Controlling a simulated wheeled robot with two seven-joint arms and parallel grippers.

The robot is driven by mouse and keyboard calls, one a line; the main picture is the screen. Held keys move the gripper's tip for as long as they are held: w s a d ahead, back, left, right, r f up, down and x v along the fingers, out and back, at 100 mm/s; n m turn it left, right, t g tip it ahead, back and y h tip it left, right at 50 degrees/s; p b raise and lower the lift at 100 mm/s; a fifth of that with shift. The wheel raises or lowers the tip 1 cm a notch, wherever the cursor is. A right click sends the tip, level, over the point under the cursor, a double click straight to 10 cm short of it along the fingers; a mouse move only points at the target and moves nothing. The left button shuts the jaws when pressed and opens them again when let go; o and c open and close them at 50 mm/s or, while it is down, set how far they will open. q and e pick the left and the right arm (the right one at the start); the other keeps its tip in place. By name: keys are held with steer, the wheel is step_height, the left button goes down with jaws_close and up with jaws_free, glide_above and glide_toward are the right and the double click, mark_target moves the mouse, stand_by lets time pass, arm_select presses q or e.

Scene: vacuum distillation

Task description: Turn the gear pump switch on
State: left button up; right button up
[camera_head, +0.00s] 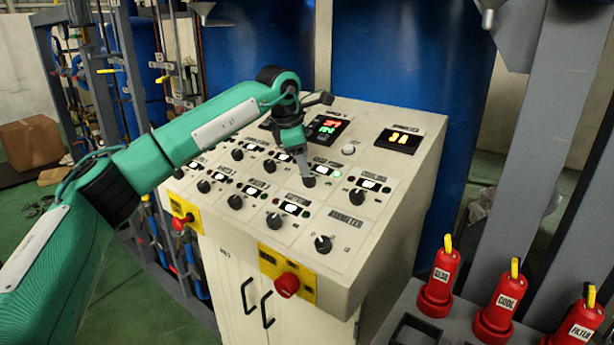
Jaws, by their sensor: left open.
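The control panel (342,214) is a slanted white console top with rows of black rotary knobs. Their small labels are too small to read, so I cannot tell by name which one is the gear pump switch. My left gripper (307,176) points down over the panel's middle right, its jaws around or just above a knob there; contact cannot be told. It is open, and its fingers and wrist partly hide that knob. A green lamp (337,174) is lit just right of the fingertips. My right gripper is not in view.
Neighbouring knobs stand close by, one at the right (357,196) and one below left (274,221). Red emergency buttons (287,285) are on the front edge. Red labelled bottles (440,280) stand at the lower right.

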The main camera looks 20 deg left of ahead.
arm_select(q)
steer(key=b+v, duration=0.1)
steer(key=v, duration=0.7)
steer(key=shift+r+b, duration=0.3)
steer(key=shift+b, duration=0.1)
steer(key=shift+s+f, duration=0.1)
